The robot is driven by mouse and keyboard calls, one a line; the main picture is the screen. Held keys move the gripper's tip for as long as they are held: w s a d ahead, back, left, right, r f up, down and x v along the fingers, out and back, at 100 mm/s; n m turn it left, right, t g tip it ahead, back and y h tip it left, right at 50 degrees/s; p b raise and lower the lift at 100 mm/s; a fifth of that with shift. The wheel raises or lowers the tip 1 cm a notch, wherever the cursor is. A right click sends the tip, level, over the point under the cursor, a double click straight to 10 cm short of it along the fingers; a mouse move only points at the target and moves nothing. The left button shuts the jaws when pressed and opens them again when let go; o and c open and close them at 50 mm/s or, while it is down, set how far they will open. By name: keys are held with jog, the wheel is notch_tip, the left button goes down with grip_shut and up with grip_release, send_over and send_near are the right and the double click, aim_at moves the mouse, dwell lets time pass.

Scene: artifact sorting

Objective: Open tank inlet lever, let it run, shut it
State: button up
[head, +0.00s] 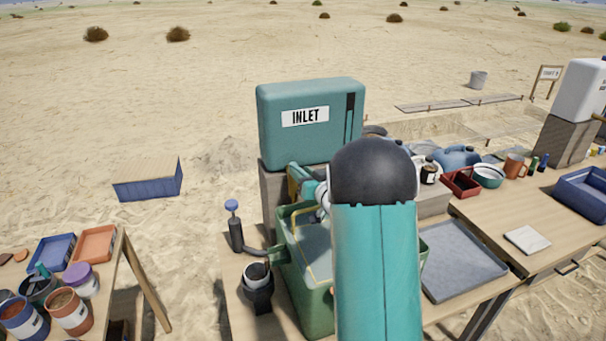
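The teal tank (270,128) with an INLET label (305,116) and a dark vertical strip stands on a grey block (272,195) at the middle. Below it is a green basin (303,318) with a yellow line inside. My teal arm with its black joint covers the basin's right part and the area just under the tank. A green and teal part (303,183) shows beside my arm at the tank's foot; I cannot tell whether it is tank fitting or arm. No inlet lever can be made out. My gripper's fingers are hidden behind my arm.
A blue-knobbed dark post (235,230) and a dark cup holder (258,290) stand left of the basin. A grey tray (462,262) lies to the right, with a red box (461,183) and bowls behind. A second table (115,290) holds paint pots. Sand separates the tables.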

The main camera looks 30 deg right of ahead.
grip_shut()
jog(key=shift+w+d+r+n+g+y, duration=0.1)
jog(key=shift+d+n+g+y, duration=0.25)
jog(key=shift+n+y, duration=0.6)
jog(key=shift+w+d+f+n+g+y, duration=0.25)
jog(key=shift+n+y, duration=0.35)
jog(key=shift+y, duration=0.7)
jog(key=shift+d+r+n+g+y, duration=0.4)
jog(key=shift+n+y, duration=0.35)
jog(key=shift+y, duration=0.4)
jog(key=shift+f, duration=0.15)
grip_release()
